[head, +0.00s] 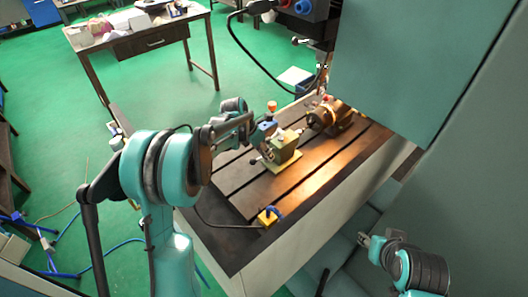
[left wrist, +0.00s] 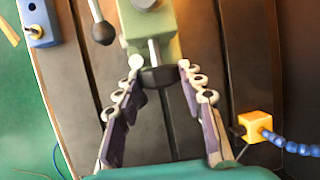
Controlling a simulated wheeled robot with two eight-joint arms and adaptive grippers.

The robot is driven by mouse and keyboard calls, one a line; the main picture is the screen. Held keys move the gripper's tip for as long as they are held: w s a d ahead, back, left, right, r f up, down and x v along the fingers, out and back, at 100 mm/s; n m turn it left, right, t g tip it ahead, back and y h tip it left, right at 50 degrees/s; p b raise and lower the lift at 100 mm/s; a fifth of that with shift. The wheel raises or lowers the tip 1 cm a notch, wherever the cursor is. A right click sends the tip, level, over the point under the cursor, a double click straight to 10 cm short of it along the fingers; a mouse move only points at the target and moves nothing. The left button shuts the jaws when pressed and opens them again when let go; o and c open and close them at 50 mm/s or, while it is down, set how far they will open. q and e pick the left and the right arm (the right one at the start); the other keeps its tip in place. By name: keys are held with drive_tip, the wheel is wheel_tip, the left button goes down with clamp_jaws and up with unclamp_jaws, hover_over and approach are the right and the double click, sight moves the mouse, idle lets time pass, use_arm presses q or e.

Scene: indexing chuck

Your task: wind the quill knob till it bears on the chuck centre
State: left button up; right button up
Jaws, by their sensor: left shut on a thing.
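The green tailstock (head: 283,148) stands on the slotted table, facing the brown chuck (head: 330,116). A short pale quill tip shows between them, and I cannot tell whether it touches the chuck centre. In the left wrist view the tailstock (left wrist: 152,35) is at the top, and the dark quill knob (left wrist: 158,78) sits at the end of its pale shaft. My left gripper (left wrist: 160,70) is shut on the knob, one finger on each side. In the head view the arm partly hides the knob. My right gripper (head: 366,241) is low at the right, off the table, its fingers too small to judge.
A black ball lever (left wrist: 103,33) sticks out beside the tailstock. A yellow block (head: 268,216) with a blue hose stands near the table's front edge. A blue box (left wrist: 40,22) is at the upper left of the wrist view. A teal machine panel (head: 420,60) overhangs the right.

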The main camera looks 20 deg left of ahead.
use_arm(q)
drive_tip(key=shift+s+d+m+t+y, duration=0.1)
drive_tip(key=shift+d+m+t+y, duration=0.05)
drive_tip(key=shift+t+y, duration=0.3)
drive_tip(key=shift+s+d+m+t+y, duration=0.15)
drive_tip(key=shift+t+y, duration=0.2)
drive_tip(key=shift+y, duration=0.2)
drive_tip(key=shift+f+m+t+y+b, duration=0.1)
drive_tip(key=shift+m+t+y+b, duration=0.2)
drive_tip(key=shift+t+y+b, duration=0.8)
drive_tip(key=shift+y+p, duration=0.3)
drive_tip(key=shift+p, duration=0.05)
drive_tip(key=o, duration=1.2)
drive_tip(key=shift+c, duration=0.2)
drive_tip(key=v, duration=1.2)
drive_tip(key=shift+w, duration=0.15)
